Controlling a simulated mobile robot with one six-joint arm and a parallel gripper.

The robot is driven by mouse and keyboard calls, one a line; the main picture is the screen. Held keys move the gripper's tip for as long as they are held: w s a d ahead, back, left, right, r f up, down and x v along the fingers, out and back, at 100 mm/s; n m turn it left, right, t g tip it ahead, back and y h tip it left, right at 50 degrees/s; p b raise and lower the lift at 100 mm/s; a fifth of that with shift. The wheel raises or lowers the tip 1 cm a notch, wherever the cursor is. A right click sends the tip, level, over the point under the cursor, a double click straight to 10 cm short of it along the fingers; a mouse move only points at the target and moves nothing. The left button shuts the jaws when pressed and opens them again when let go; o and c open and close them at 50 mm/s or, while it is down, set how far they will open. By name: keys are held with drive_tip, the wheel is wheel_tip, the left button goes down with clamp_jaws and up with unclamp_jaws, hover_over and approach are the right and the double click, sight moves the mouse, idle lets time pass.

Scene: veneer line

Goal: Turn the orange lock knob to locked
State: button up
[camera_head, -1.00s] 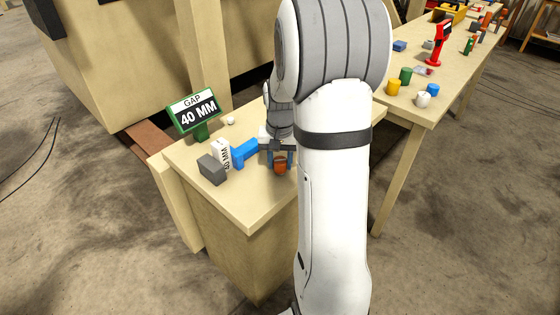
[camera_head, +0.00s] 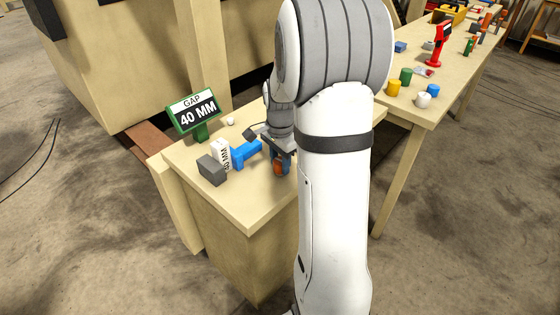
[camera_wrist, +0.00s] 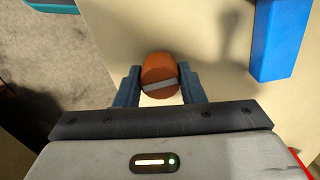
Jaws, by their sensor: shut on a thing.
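The orange lock knob (camera_wrist: 159,69) stands on the small wooden bench (camera_head: 245,206). In the wrist view a grey stripe crosses its top at a slight slant, lower on the left. My gripper (camera_wrist: 159,84) is shut on the knob, with one blue-grey finger on each side. In the head view the knob (camera_head: 279,169) shows small beneath my gripper, partly covered by the fingers. I see no readable mark for locked or unlocked.
Left of the knob are a blue handle-like part (camera_head: 246,153), a white block marked 40 MM (camera_head: 221,153) and a dark grey block (camera_head: 211,170). A longer table (camera_head: 415,115) with several small items stands at right.

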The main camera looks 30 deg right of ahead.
sight(279, 161)
drive_tip(key=shift+m, duration=0.6)
drive_tip(key=o, duration=1)
wheel_tip(279, 161, up, 8)
drive_tip(key=shift+a+f, duration=0.1)
idle(0.3)
drive_tip(key=s+a+n+t, duration=0.1)
drive_tip(key=s+a+n, duration=0.3)
drive_tip(key=s+n, duration=0.1)
drive_tip(key=s+a+r+n, duration=0.1)
drive_tip(key=s+a+n, duration=0.4)
drive_tip(key=s+n, duration=0.1)
drive_tip(key=s+a+n+t, duration=0.1)
drive_tip(key=s+a+n, duration=0.4)
drive_tip(key=s, duration=0.2)
drive_tip(key=shift+s+a+r+n+t, duration=0.1)
drive_tip(key=shift+s+r+n+t, duration=0.2)
drive_tip(key=shift+s+r+n, duration=0.1)
